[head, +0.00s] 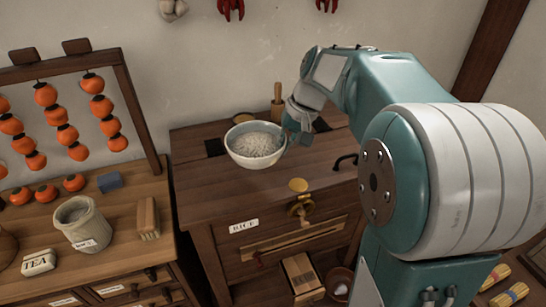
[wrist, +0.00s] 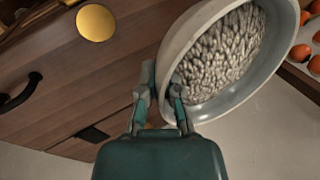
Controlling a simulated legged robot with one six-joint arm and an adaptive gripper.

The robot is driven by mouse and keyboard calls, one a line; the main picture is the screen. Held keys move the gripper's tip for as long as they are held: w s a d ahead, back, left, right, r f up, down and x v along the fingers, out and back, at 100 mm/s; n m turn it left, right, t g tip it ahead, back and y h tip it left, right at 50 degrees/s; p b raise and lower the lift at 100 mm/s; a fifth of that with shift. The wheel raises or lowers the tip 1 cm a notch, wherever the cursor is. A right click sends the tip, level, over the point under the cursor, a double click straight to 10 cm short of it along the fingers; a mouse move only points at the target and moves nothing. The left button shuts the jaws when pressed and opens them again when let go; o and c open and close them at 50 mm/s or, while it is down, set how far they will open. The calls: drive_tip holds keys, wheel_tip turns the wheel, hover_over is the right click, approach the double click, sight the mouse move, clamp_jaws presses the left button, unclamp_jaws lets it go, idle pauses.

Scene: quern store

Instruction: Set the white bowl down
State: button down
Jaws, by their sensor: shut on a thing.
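The white bowl (head: 233,146) is full of pale grains (head: 257,144) and shows over the wooden chest labelled RICE (head: 195,184) in the head view. In the wrist view the bowl (wrist: 176,42) fills the upper right, with the grains (wrist: 222,58) inside. My gripper (head: 288,138) is at the bowl's right side and is shut on its rim; its fingers (wrist: 162,88) straddle the bowl wall in the wrist view. The bowl looks about level in the head view. I cannot tell whether its base touches the chest top, as its underside is hidden.
A round brass disc (head: 298,185) lies on the chest top near its front edge. A wooden upright piece (head: 278,103) stands behind the bowl. To the left, a counter holds a jar (head: 82,222), a brush (head: 148,218) and a TEA block (head: 39,262). The chest top's front left is clear.

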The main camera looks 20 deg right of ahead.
drive_tip(key=w+f, duration=0.1)
drive_tip(key=f, duration=0.1)
drive_tip(key=w+f, duration=0.2)
drive_tip(key=shift+w+f, duration=0.25)
drive_tip(key=shift+w, duration=0.05)
drive_tip(key=shift+w+f, duration=0.1)
drive_tip(key=shift+f, duration=1.45)
drive_tip(key=c, duration=0.8)
unclamp_jaws()
drive_tip(key=shift+f, duration=0.15)
